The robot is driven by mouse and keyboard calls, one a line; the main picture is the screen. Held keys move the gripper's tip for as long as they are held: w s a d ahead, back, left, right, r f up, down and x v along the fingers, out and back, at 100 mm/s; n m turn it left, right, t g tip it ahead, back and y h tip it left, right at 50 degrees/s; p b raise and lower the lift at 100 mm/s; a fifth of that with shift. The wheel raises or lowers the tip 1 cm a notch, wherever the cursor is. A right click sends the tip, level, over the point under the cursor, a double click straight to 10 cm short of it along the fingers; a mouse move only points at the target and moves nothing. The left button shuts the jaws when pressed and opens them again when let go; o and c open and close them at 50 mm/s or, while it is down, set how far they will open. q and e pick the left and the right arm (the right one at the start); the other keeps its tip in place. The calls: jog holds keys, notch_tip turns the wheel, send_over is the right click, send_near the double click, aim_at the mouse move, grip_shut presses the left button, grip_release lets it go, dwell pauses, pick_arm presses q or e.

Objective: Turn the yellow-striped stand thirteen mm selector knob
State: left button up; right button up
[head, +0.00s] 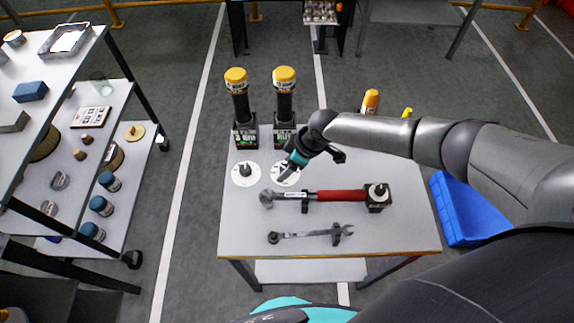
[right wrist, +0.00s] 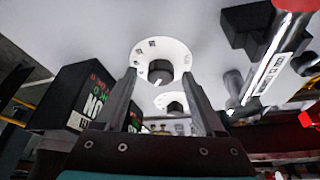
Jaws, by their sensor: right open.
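Two dark upright stands with yellow tops, the left one (head: 240,105) and the right one (head: 284,105), stand at the back left of the table; I cannot make out which has yellow stripes. In front of them lie two white dials with dark knobs, the left dial (head: 245,174) and the right dial (head: 276,180). My right gripper (head: 287,174) is over the right dial and partly hides it. In the right wrist view my open fingers (right wrist: 160,76) are on either side of a dial's knob (right wrist: 160,71); contact cannot be told. My left gripper is not in view.
A red-handled torque wrench (head: 340,196) and an open-ended wrench (head: 310,235) rest on the grey table (head: 400,230) in front of the dials. A black block (head: 378,206) is at the handle's end. A shelf cart (head: 75,150) stands left, a blue bin (head: 462,212) right.

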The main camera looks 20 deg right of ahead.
grip_shut()
dwell(0.6)
